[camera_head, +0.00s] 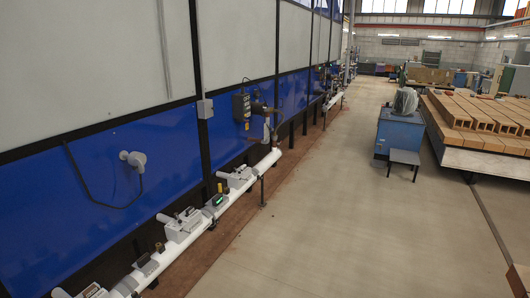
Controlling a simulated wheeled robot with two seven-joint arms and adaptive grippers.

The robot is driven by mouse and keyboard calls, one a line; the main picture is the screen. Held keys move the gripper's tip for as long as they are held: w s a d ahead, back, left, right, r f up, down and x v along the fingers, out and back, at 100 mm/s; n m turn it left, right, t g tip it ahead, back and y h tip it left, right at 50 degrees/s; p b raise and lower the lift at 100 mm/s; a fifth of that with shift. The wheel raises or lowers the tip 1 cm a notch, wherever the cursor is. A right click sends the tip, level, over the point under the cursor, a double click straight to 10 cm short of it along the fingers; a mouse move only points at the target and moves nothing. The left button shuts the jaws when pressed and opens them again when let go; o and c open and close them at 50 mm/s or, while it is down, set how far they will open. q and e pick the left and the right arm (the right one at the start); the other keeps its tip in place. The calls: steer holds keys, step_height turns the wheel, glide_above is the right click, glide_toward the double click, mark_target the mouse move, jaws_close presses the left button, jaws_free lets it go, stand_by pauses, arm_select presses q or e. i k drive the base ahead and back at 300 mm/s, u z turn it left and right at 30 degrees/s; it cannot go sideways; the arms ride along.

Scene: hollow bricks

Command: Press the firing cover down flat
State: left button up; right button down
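No part is clearly recognisable as the firing cover. A long white pipe (155,262) runs low along the blue wall and carries several small grey-white units with handles. One unit (185,224) is near the middle of the pipe, and another (238,177) is farther along. A small device with a green face (218,200) sits between them. Which of these, if any, has the cover, and whether a cover is raised or flat, is too small to tell. Neither of my grippers is in view.
A blue wall (90,180) with a grey plug and cable (135,160) stands at left. A dark control box (241,107) is mounted farther along. A blue machine (398,132) and a table of hollow bricks (480,118) stand at right. The middle floor (320,210) is clear.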

mark_target(206, 210)
steer(key=z, duration=0.3)
steer(key=i, duration=1.7)
steer(key=u, duration=0.85)
steer(key=i, duration=1.5)
steer(key=u, duration=0.95)
